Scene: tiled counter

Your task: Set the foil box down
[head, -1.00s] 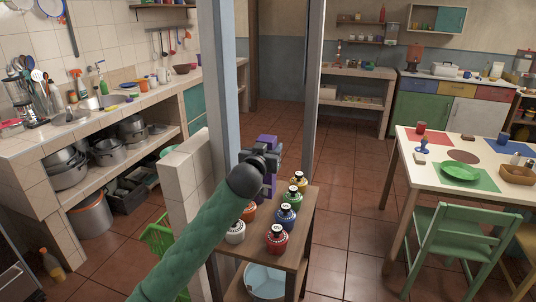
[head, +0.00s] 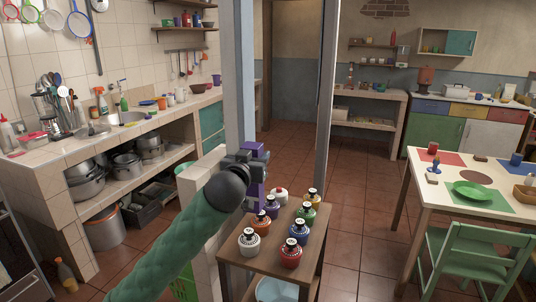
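My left gripper (head: 256,160) is in the middle of the head view, at the end of my green arm. It appears shut on an upright purple box (head: 256,194), which I take to be the foil box. The box shows above and below the fingers; the gripper and wrist hide its middle. In the picture it overlaps the back left edge of a small wooden stand (head: 264,258). I cannot tell whether its lower end touches anything. My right gripper is not in view.
Several lidded jars, including a red one (head: 291,253) and a white one (head: 249,242), crowd the stand's top. A grey post (head: 238,70) rises behind my gripper. A tiled counter (head: 60,156) runs along the left, and a set table (head: 428,184) stands at the right.

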